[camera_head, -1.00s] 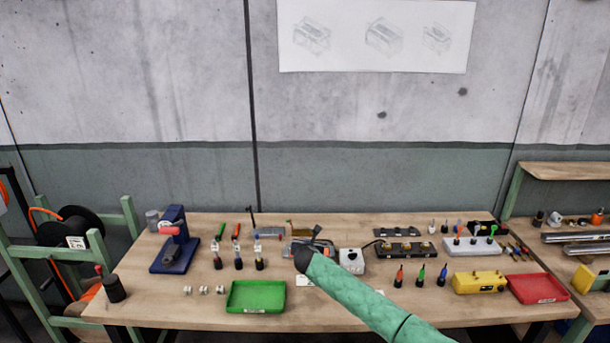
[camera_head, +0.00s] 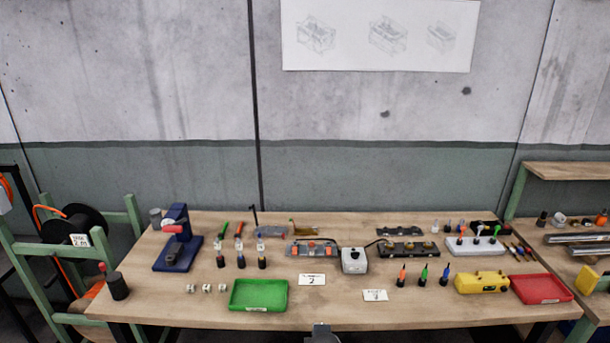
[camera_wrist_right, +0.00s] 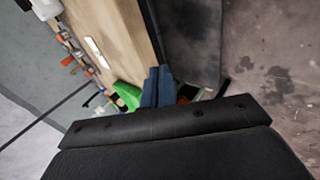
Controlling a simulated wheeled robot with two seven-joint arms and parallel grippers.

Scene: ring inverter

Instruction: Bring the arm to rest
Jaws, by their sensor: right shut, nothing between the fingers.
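My right gripper (camera_wrist_right: 158,86) shows in the right wrist view as two blue fingers pressed together, with nothing between them. It is off the front side of the workbench (camera_head: 345,312), which is tilted in that view. In the head view only a small grey piece, probably part of my arm, shows at the bottom edge. No arm covers the bench there. My left gripper is in neither view.
A green-framed spool rack (camera_head: 75,236) stands at left. The front middle is mostly clear.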

